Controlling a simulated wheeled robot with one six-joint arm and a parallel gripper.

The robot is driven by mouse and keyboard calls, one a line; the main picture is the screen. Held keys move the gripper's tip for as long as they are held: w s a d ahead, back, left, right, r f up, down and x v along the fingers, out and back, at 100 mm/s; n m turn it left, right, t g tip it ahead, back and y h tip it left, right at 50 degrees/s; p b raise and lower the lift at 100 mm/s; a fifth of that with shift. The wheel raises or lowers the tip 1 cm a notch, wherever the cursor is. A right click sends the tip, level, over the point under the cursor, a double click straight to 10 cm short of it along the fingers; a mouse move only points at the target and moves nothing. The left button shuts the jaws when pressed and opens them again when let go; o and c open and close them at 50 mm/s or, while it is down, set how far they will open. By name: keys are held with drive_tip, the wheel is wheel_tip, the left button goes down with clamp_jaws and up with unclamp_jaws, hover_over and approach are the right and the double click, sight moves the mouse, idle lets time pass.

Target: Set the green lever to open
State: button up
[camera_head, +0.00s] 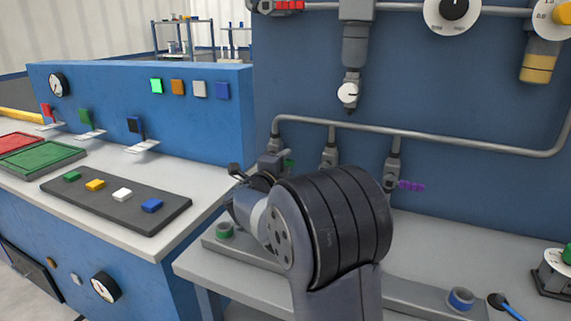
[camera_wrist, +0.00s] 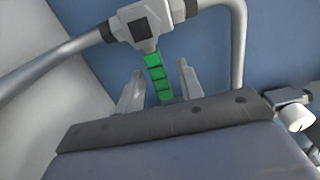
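The green lever (camera_wrist: 157,77) is a segmented handle on a grey valve (camera_wrist: 137,22) in the pipe. In the wrist view it runs from the valve toward my gripper (camera_wrist: 159,76). My gripper is open, with one finger on each side of the lever and a visible gap to each. The lever's near end is hidden by the gripper body or close to it. In the head view only a small green piece of the lever (camera_head: 289,163) shows behind my arm. My gripper's fingers cannot be made out there.
A purple lever (camera_head: 411,185) sits on a valve to the right, and a red lever (camera_head: 289,5) is above. A grey pipe (camera_head: 440,142) runs along the blue wall. A grey rail (camera_head: 405,293) lies on the bench below. A blue switch panel (camera_head: 140,100) stands at left.

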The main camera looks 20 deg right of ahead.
drive_tip(key=shift+w+d, duration=0.3)
drive_tip(key=shift+d, duration=0.05)
clamp_jaws()
idle(0.5)
